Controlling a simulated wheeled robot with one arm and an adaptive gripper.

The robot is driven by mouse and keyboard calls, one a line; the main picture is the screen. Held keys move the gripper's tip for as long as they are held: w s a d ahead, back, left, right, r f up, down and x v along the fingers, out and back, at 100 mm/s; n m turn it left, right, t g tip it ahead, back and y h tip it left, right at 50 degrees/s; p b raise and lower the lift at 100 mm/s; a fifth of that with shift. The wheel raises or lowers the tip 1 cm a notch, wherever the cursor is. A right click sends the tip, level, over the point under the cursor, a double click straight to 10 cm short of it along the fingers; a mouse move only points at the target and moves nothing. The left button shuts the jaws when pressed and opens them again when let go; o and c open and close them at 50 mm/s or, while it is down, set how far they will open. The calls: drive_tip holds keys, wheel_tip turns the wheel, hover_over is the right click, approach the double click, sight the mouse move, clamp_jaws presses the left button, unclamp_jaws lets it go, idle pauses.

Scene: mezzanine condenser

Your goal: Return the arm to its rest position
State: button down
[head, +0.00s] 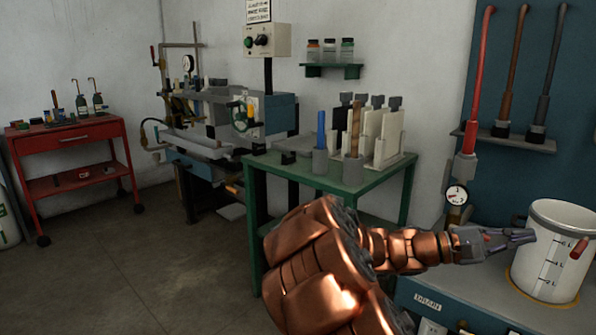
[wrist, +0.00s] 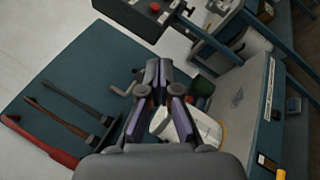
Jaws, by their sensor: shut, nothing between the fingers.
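My copper-coloured arm reaches from the bottom middle to the right in the head view. My gripper (head: 522,238) is at its end, shut and empty, just left of and overlapping the white graduated pot (head: 541,265) in the picture. I cannot tell whether it touches the pot. In the wrist view my gripper (wrist: 159,68) has its fingers together at the tips, with nothing between them. Part of a white vessel (wrist: 202,128) shows beside and behind the fingers there.
A pressure gauge (head: 456,196) hangs near my wrist. Red, brown and grey handled tools (head: 478,85) stand on the wall shelf. A green table (head: 385,178) with several holders is behind my arm. A red cart (head: 70,140) stands far left; the floor (head: 140,250) between is clear.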

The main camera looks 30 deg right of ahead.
drive_tip(key=a+r+n+t+y+p, duration=0.1)
drive_tip(key=a+t+y+p, duration=0.5)
drive_tip(key=a, duration=1.6)
drive_tip(key=w+a+r+n+t+y+p, duration=0.1)
drive_tip(key=a+t+y+p, duration=0.6)
drive_tip(key=a+p, duration=0.9)
drive_tip(key=a+r+n+y, duration=0.1)
drive_tip(key=a, duration=0.6)
drive_tip(key=shift+w+a+r+t+y, duration=0.25)
drive_tip(key=shift+w+t+y, duration=0.05)
drive_tip(key=shift+y, duration=0.1)
drive_tip(key=shift+d, duration=0.2)
